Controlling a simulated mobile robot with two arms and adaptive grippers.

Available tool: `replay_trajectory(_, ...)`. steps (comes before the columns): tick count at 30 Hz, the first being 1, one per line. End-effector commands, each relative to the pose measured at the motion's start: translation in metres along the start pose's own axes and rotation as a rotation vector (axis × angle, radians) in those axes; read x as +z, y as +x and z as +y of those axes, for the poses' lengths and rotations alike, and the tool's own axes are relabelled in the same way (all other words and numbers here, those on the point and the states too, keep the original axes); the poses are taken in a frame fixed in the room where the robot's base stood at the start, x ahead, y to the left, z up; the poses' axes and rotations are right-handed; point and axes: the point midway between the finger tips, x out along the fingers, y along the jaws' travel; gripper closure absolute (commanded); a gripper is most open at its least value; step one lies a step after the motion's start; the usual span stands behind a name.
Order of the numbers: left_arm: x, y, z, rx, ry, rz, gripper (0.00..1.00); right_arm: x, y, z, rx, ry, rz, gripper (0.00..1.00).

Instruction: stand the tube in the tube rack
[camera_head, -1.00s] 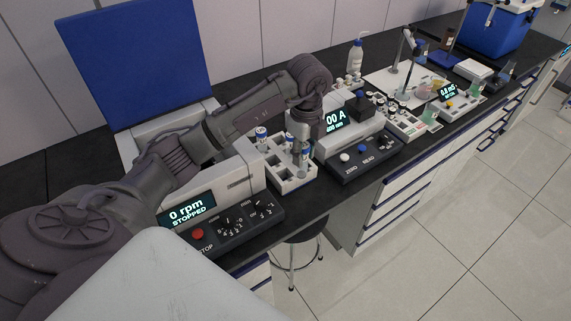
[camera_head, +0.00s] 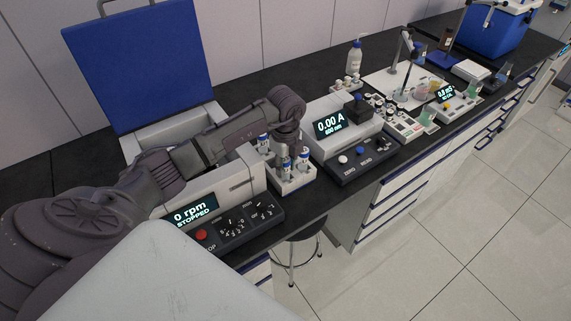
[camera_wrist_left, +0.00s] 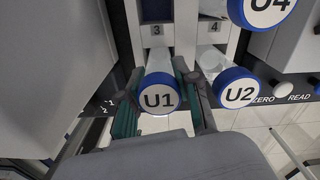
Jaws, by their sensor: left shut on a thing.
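The white tube rack (camera_head: 294,186) stands on the black bench between the two instruments. My left gripper (camera_wrist_left: 159,92) is shut on the tube with the blue cap marked U1 (camera_wrist_left: 159,98), its fingers on both sides just below the cap. The tube is at the front of the rack, below the number 3 in the wrist view; how deep its lower end sits is hidden. Tubes marked U2 (camera_wrist_left: 238,90) and U4 (camera_wrist_left: 266,8) stand beside it to the right. In the head view, my left gripper (camera_head: 286,147) is over the rack and partly covers it. My right gripper is not in view.
The centrifuge with its blue lid (camera_head: 140,62) open stands left of the rack. The photometer (camera_head: 341,127), reading 0.00 A, stands close on the right. A wash bottle (camera_head: 354,58) and several small vials are behind it. Free room around the rack is narrow.

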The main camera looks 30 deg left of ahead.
Motion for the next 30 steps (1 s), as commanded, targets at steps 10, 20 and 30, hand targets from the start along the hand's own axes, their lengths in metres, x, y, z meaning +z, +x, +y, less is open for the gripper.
replay_trajectory(10, 0.000, 0.003, 0.000, 0.000, 0.000, 0.000, 0.57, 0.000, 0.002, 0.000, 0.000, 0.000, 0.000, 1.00)
replay_trajectory(20, 0.001, -0.009, -0.001, -0.004, -0.001, -0.001, 0.57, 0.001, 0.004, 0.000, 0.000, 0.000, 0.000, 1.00)
replay_trajectory(30, 0.000, -0.077, -0.001, -0.006, 0.000, -0.003, 0.57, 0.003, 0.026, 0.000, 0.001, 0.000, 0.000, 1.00)
